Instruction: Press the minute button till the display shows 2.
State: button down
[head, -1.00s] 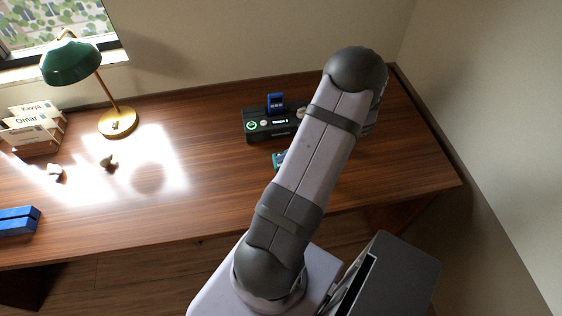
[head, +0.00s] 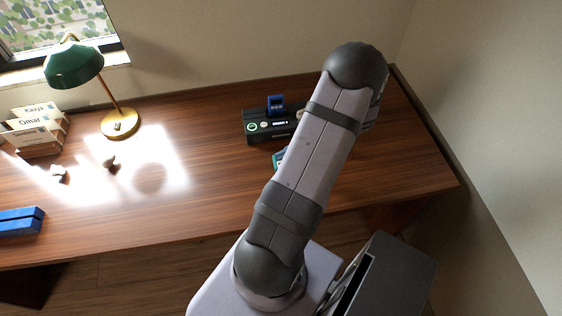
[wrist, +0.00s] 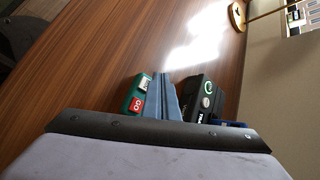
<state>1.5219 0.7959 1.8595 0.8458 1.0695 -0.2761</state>
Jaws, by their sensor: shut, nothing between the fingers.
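A small green device (wrist: 137,100) with a red button (wrist: 137,105) marked GO and a white button (wrist: 145,84) beside it shows in the wrist view. The lettering on the white button is too small to read surely. In the head view the device (head: 278,158) is mostly behind my arm, and I cannot make out a number on its display. My gripper (wrist: 159,76), blue-grey, is shut and empty, just right of the green device in the wrist view. I cannot tell whether it touches a button. In the head view it is hidden by my arm.
A black device (head: 262,138) with a green-ringed button and small white lettering stands behind, with a blue upright device (head: 275,104) at its back. A lamp (head: 118,124), card holder (head: 38,145) and blue block (head: 20,221) are left.

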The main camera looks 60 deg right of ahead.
notch_tip(320, 180, up, 4)
jog(key=p, duration=0.2)
jog(key=shift+p, duration=0.35)
dwell(0.6)
